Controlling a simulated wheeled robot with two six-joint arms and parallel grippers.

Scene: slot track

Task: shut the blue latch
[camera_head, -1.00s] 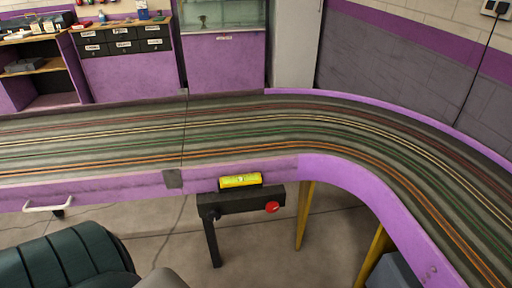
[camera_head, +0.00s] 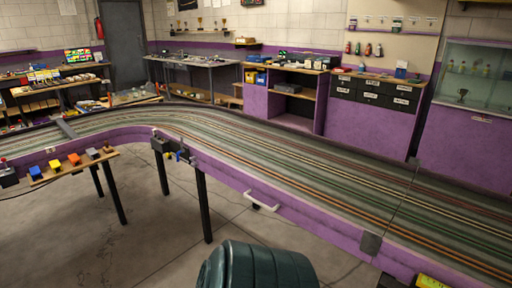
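A small blue part (camera_head: 180,155) shows on a dark bracket (camera_head: 166,146) at the track's purple side, left of centre; it may be the blue latch, but it is too small to tell whether it is open or shut. A blue block (camera_head: 36,172) also sits on a wooden shelf at the left. Neither of my grippers is in view.
The slot track (camera_head: 300,170) curves from the left to the lower right. A dark teal ribbed object (camera_head: 262,266) stands at the bottom. The wooden shelf (camera_head: 70,172) holds several coloured blocks. A white handle (camera_head: 262,200) sticks out below the track. Grey floor (camera_head: 150,235) is clear.

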